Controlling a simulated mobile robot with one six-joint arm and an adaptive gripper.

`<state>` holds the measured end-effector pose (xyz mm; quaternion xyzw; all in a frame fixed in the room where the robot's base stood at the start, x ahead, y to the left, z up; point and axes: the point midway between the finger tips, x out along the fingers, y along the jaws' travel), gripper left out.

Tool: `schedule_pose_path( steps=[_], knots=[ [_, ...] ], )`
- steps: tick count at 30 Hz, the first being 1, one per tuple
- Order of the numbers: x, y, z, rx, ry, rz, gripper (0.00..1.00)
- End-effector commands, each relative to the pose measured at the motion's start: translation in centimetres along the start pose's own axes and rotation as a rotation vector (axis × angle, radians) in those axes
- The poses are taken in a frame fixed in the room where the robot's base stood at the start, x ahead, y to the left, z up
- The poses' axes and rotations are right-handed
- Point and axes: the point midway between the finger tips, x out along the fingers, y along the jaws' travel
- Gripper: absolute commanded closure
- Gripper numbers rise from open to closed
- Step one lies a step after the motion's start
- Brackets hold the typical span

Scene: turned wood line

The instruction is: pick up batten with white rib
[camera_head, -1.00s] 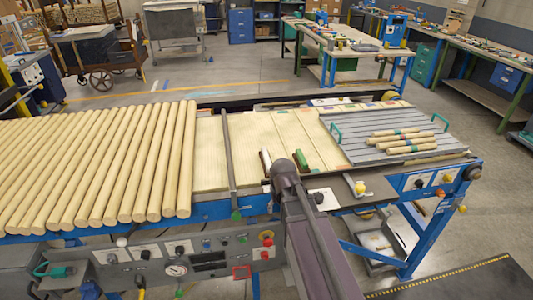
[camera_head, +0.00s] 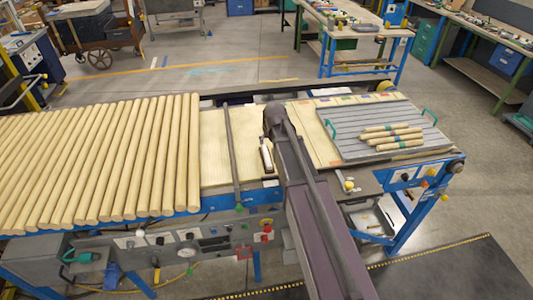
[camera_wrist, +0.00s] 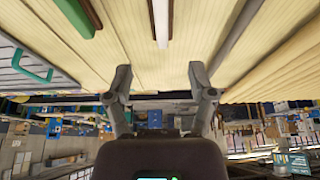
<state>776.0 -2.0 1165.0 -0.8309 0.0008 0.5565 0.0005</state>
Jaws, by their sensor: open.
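The batten with a white rib (camera_head: 267,157) lies on the pale slatted bed, just left of my arm in the head view. In the wrist view the batten (camera_wrist: 161,20) has a white strip with a dark brown side and runs in from the top edge. My gripper (camera_wrist: 160,73) is open and empty there, its two fingers spread and lined up roughly with the batten, apart from its visible end. In the head view my arm hides the fingers. A green-ribbed batten (camera_wrist: 77,17) lies to the left in the wrist view; my arm hides it in the head view.
Long round wood rods (camera_head: 110,155) fill the bed's left side. A dark crossbar (camera_head: 231,150) stands between them and the batten. A grey slatted tray (camera_head: 350,125) with green handles holds several short rods (camera_head: 392,138) on the right.

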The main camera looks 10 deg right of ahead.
Motion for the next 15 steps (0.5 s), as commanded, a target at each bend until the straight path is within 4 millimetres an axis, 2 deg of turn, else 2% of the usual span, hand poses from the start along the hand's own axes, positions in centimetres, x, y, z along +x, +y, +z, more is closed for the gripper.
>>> schedule_pose_path(
  steps=[15],
  knots=[
    [0.21,-0.08,-0.16,-0.001,0.002,0.000,0.29]
  ],
)
